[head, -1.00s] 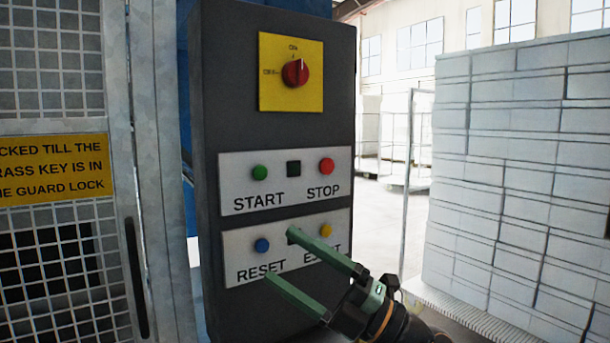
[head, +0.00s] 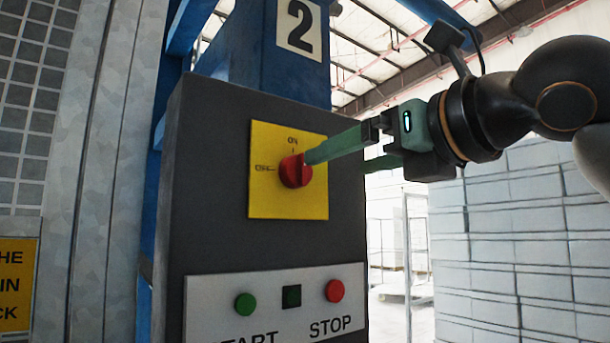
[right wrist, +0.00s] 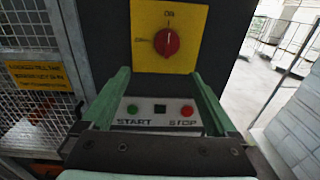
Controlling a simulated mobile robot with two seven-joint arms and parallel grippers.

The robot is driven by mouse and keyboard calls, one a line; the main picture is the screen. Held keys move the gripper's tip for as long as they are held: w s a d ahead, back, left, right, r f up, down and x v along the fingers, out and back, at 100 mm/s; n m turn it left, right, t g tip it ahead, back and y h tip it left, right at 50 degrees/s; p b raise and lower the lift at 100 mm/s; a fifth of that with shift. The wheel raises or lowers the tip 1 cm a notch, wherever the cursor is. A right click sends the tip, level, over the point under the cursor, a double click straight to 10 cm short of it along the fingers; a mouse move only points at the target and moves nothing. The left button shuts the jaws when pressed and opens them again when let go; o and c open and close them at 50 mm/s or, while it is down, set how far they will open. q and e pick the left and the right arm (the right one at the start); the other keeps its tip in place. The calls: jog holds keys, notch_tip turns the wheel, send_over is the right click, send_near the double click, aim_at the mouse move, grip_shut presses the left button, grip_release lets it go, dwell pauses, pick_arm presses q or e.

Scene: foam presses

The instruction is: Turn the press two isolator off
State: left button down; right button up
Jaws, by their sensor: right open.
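The press two isolator is a red rotary knob (head: 294,172) on a yellow plate (head: 266,193) on the dark control box. ON is printed at the plate's top and OFF at its left. In the right wrist view the knob (right wrist: 167,41) has its pale mark pointing up toward ON. My right gripper (head: 335,160) is open and empty. In the head view one fingertip overlaps the knob's right edge; I cannot tell whether it touches. In the right wrist view the knob lies just beyond and above the gap between the fingers. My left gripper is not in view.
A panel (head: 210,310) with green START and red STOP buttons sits below the isolator. A blue press column (head: 262,50) marked 2 rises behind the box. A mesh guard (head: 25,110) stands left. Stacked white blocks (head: 520,230) stand right.

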aim_at(304, 167)
jog(key=shift+t+h, duration=0.3)
jog(key=shift+t, duration=0.1)
jog(key=p+x, duration=0.1)
jog(key=x, duration=0.2)
jog(key=r+p+x, duration=0.1)
jog(key=p+x, duration=0.1)
jog(key=x, duration=0.2)
jog(key=p+x, duration=0.1)
jog(key=x, duration=0.2)
jog(key=shift+w+r+p, duration=0.35)
jog(key=shift+w+p, duration=0.05)
jog(key=shift+w+a+f, duration=0.15)
jog(key=shift+w+a, duration=0.05)
jog(key=shift+w, duration=0.25)
jog(key=c, duration=1.4)
